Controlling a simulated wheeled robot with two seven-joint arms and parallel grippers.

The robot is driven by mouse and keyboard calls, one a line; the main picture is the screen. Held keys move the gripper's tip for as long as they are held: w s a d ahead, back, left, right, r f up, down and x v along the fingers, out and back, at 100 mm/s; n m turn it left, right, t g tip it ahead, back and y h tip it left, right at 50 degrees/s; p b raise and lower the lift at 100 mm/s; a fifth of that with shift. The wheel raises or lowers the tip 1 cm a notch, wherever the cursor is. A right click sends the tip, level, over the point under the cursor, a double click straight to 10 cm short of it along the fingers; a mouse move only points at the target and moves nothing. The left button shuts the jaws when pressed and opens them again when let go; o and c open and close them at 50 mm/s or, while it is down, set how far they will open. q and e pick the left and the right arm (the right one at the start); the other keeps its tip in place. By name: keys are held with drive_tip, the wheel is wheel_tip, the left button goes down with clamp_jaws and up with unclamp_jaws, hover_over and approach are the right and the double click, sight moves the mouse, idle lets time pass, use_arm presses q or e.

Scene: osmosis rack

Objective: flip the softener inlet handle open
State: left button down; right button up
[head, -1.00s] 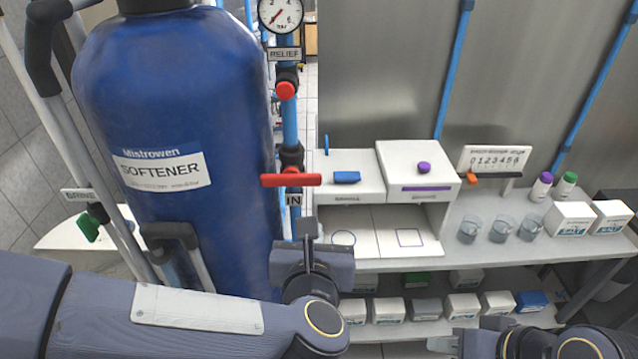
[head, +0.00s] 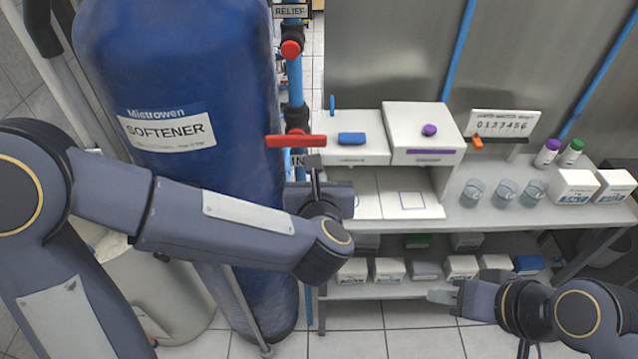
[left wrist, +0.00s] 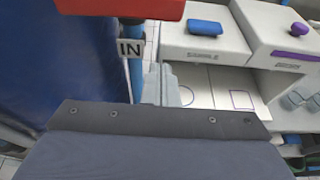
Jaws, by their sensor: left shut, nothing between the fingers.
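The softener inlet handle is a red lever (head: 296,141) set crosswise on the blue pipe, just above the IN label (head: 297,160). In the left wrist view the red handle (left wrist: 125,8) fills the top edge, with the IN label (left wrist: 130,47) below it. My left gripper (head: 314,162) is shut and empty, its fingertips just below the right part of the handle; I cannot tell whether they touch. It also shows in the left wrist view (left wrist: 160,82). My right gripper (head: 442,297) is low at the right, away from the handle; its jaw opening is unclear.
The blue softener tank (head: 190,80) stands left of the pipe. A smaller red relief knob (head: 291,49) is above the handle. Right of the pipe is a bench (head: 480,222) with white boxes, several beakers and bottles. Its lower shelf holds several small boxes.

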sight(296, 141)
use_arm(q)
drive_tip(key=w+r+p, duration=0.2)
drive_tip(key=r+p, duration=0.1)
drive_tip(key=shift+r, duration=0.2)
idle(0.4)
